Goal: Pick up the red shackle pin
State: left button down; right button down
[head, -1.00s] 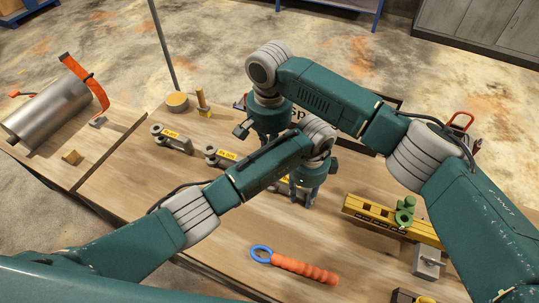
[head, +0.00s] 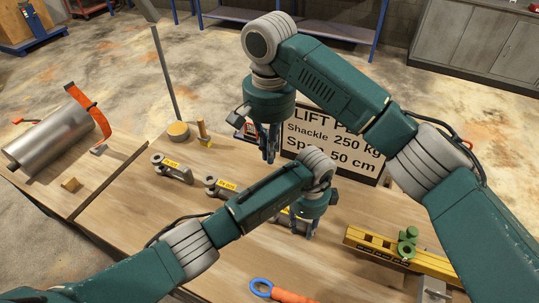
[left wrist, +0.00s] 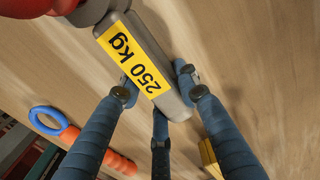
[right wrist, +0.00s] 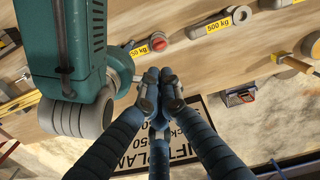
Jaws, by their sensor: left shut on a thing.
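My left gripper (head: 303,232) is shut on a grey shackle with a yellow "250 kg" label (left wrist: 148,66), low over the wooden table. The left wrist view shows its fingertips on both sides of the grey body. A blurred red round part (left wrist: 38,7) sits at the top left there, by the shackle's end. A red end (right wrist: 161,43) also shows beside a partly hidden label in the right wrist view. I cannot tell whether it is the pin. My right gripper (head: 269,157) is raised above the left arm; its fingertips look together and empty.
Other labelled shackles (head: 174,170) lie to the left, one marked "500 kg" (right wrist: 215,29). A lift plan sign (head: 330,140) stands behind my grippers. A yellow beam (head: 375,243) lies right, a blue-ringed orange item (head: 285,294) in front. My arms cross closely.

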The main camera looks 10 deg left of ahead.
jog(key=c, duration=2.3)
grip_release()
jog(key=shift+f, duration=0.1)
jog(key=o, duration=0.5)
jog(key=shift+m+h, duration=0.4)
jog(key=shift+m, duration=0.4)
notch_tip(320, 180, down, 12)
jog(key=shift+f, duration=0.25)
jog(key=shift+o, duration=0.2)
jog(key=shift+w+d+f, duration=0.1)
jog(key=shift+d+f, duration=0.05)
jog(key=shift+f, duration=2.85)
